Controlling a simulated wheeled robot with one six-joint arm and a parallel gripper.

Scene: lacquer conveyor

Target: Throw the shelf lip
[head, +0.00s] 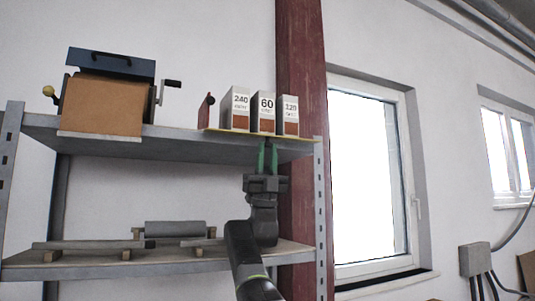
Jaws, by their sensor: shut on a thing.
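The shelf lip (222,131) is a thin yellow strip along the front edge of the upper shelf, at its right end. Three grey and brown boxes marked 240 (236,109), 60 (263,112) and 120 (289,114) stand behind it. My gripper (267,145) reaches up from below with green fingers. Its fingertips are at the lip's front edge, below the 60 box, and are shut on a small dark part there. The fingers hide most of that part.
A small red upright piece (206,111) stands left of the boxes. A brown box-shaped machine with cranks (103,106) sits further left. The lower shelf (80,271) carries grey rollers (175,228). A red column (304,60) rises behind, beside a window (362,175).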

